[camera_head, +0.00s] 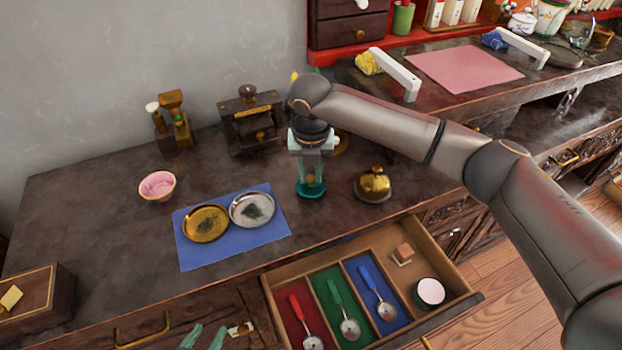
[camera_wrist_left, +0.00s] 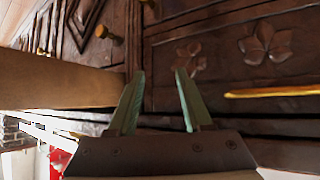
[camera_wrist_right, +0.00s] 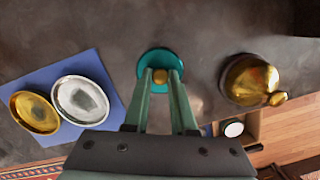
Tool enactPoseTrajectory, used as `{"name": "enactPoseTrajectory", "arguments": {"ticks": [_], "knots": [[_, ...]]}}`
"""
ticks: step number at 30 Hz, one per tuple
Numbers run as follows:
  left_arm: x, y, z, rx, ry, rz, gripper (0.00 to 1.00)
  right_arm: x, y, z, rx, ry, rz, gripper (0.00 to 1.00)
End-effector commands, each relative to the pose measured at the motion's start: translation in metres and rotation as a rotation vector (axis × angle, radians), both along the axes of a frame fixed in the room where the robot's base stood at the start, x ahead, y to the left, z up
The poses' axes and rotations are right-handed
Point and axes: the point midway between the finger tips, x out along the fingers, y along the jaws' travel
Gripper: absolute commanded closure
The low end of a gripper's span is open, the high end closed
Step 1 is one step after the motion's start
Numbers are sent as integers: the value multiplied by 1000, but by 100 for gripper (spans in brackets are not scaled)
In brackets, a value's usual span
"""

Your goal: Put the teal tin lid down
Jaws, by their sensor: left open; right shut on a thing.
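The teal tin lid (camera_head: 309,193) is a round teal disc with a small brass-coloured knob, right of the blue mat. It also shows in the right wrist view (camera_wrist_right: 151,60). My right gripper (camera_head: 312,181) points down and is shut on the lid's knob; its fingers show in the right wrist view (camera_wrist_right: 161,78). The lid is level and at or very near the counter top; I cannot tell if it touches. My left gripper (camera_head: 206,338) is low at the counter's front; in the left wrist view (camera_wrist_left: 157,75) it is open and empty, facing carved drawer fronts.
A blue mat (camera_head: 235,249) holds a gold dish (camera_head: 206,222) and a silver dish (camera_head: 252,209). A brass bell-like object (camera_head: 373,184) stands right of the lid. An open drawer (camera_head: 440,277) with spoons lies in front. A pink bowl (camera_head: 157,186) stands left.

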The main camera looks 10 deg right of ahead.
Motion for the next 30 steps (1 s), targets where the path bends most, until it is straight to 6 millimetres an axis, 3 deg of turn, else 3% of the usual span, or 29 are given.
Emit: {"name": "enactPoseTrajectory", "arguments": {"ticks": [3, 20, 21, 28, 30], "knots": [[11, 0, 11, -1, -62, -2, 50, 0, -1, -15, -1, -1, 0, 100], [6, 0, 5, 0, -31, -1, 50, 0, 0, -18, 0, -1, 0, 100], [5, 0, 4, 1, -27, -1, 50, 0, 0, -18, 0, -1, 0, 72], [5, 0, 4, -1, -27, -1, 50, 0, 0, -18, 0, -1, 0, 46], [5, 0, 4, -1, -27, -1, 50, 0, 0, -17, 0, -1, 0, 46]]}}
